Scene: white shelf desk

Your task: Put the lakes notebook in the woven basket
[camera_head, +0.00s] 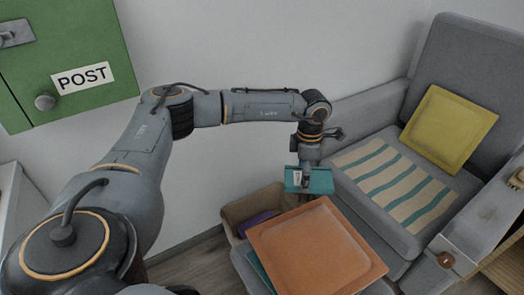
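A teal notebook (320,181) with a small white label is held up near the middle right; the label is too small to read, so I cannot tell whether it is the lakes notebook. My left gripper (307,182) points down and appears shut on it; its fingertips are largely hidden. A tan basket (236,213), apparently the woven one, stands on the floor below and to the left of the notebook. A purple item (256,222) lies inside it. The orange cushion hides part of the basket. My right gripper is not in view.
An orange cushion (316,252) lies on a grey seat in front of the basket. A grey armchair (395,238) with a striped cloth (392,182) and a yellow cushion (448,128) stands at right. A green POST cabinet (70,50) hangs at upper left.

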